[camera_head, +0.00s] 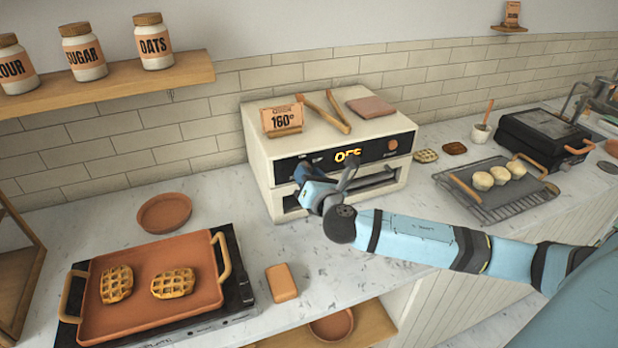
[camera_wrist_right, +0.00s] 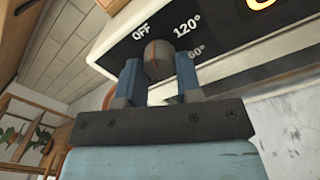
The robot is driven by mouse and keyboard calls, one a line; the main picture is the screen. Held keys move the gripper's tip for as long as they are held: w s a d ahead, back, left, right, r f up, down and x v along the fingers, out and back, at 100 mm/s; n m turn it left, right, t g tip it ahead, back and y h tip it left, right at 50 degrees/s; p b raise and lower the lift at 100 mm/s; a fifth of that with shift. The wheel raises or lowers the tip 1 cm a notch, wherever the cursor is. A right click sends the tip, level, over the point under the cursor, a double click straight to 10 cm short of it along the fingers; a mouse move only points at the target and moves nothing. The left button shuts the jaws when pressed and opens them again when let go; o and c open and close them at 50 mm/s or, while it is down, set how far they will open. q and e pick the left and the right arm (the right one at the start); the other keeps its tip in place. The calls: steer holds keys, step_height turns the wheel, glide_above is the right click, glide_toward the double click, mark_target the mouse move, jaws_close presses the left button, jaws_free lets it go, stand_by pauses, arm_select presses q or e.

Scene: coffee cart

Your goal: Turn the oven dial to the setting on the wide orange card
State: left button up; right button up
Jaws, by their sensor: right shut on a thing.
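The cream oven (camera_head: 262,158) stands on the counter against the tiled wall, its black panel display (camera_head: 348,155) reading OFF. The wide orange card (camera_head: 282,119) on top of it reads 160°. In the right wrist view the round grey oven dial (camera_wrist_right: 157,62) has an orange line near its upper middle, close to the OFF mark (camera_wrist_right: 141,33). The 120° mark (camera_wrist_right: 187,28) is to its right, with a partly hidden 60° label below that. My right gripper (camera_head: 303,172) is at the panel's left part, its two blue fingers shut on the dial's sides. The gripper hides the dial in the head view.
Wooden tongs (camera_head: 326,112) and a folded cloth (camera_head: 370,107) lie on the oven top. An orange tray (camera_head: 148,290) with waffles is on the left, a wire rack (camera_head: 485,200) with dough balls on the right. Jars stand on the wall shelf (camera_head: 110,88).

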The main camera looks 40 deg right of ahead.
steer(key=m, duration=1.2)
steer(key=m+h, duration=0.1)
steer(key=m, duration=1.2)
steer(key=shift+a+r, duration=0.1)
steer(key=shift+r, duration=0.1)
steer(key=shift+m, duration=0.3)
steer(key=o, duration=0.9)
steer(key=shift+o, duration=0.2)
steer(key=shift+f, duration=0.1)
